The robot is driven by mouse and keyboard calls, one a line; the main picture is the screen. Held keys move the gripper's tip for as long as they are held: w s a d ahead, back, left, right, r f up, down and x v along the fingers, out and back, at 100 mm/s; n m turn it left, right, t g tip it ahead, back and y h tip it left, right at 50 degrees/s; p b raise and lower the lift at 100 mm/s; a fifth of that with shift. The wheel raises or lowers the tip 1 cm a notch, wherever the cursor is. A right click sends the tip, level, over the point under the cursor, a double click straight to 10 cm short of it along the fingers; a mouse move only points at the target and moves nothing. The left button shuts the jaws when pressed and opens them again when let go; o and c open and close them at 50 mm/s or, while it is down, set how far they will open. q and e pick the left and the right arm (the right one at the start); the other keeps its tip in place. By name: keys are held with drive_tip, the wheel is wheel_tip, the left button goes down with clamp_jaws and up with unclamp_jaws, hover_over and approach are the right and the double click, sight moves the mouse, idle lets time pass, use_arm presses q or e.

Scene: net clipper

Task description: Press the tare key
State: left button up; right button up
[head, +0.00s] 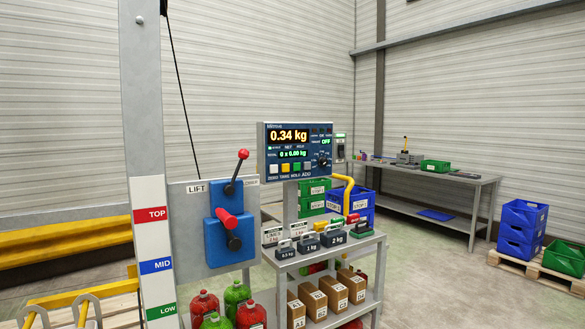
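The weighing indicator (262,140) is a dark blue panel in a pale frame, on a post behind the small shelf cart. Its upper display (289,136) reads 0.34 kg in orange. A smaller green display (293,154) seems to read 0 x 0.00 kg. A row of small keys runs along the bottom, with tiny labels below. The yellow key (285,168) is second from the left, and its label appears to read TARE. The key is unobstructed. Neither of my grippers is in view.
A lift panel (190,250) with a blue lever box (226,256) and red-tipped levers stands left of the indicator. Labelled weights (309,243) and cartons (312,300) fill the shelf cart (372,243) in front. Open floor (430,290) lies to the right.

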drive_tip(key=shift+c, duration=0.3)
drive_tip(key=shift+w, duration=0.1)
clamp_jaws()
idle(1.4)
